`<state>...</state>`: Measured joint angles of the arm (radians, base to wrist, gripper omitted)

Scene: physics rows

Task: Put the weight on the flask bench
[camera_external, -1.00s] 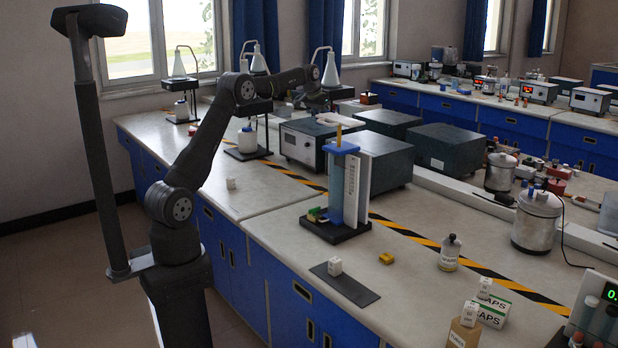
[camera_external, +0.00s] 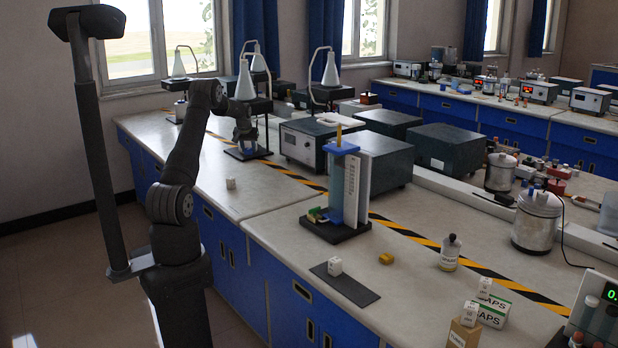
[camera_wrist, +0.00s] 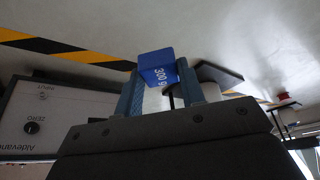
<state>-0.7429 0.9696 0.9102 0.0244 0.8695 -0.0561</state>
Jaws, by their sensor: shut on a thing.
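The weight is a blue block marked 300 g (camera_wrist: 157,67), seen in the wrist view between the tips of my gripper (camera_wrist: 158,88). My gripper is shut on it. In the external view my gripper (camera_external: 243,134) points down by the nearer left flask stand (camera_external: 266,105), which carries a conical flask (camera_external: 244,80). The stand's dark base plate (camera_wrist: 222,74) and a white container (camera_wrist: 209,90) show just beside the right finger in the wrist view. In the external view my gripper mostly hides that container. I cannot tell which stand is the flask bench.
A grey instrument box (camera_external: 300,146) stands right of my gripper. Another flask stand (camera_external: 328,95) is behind it, and one more (camera_external: 180,85) is at the far left. The bench top between is clear.

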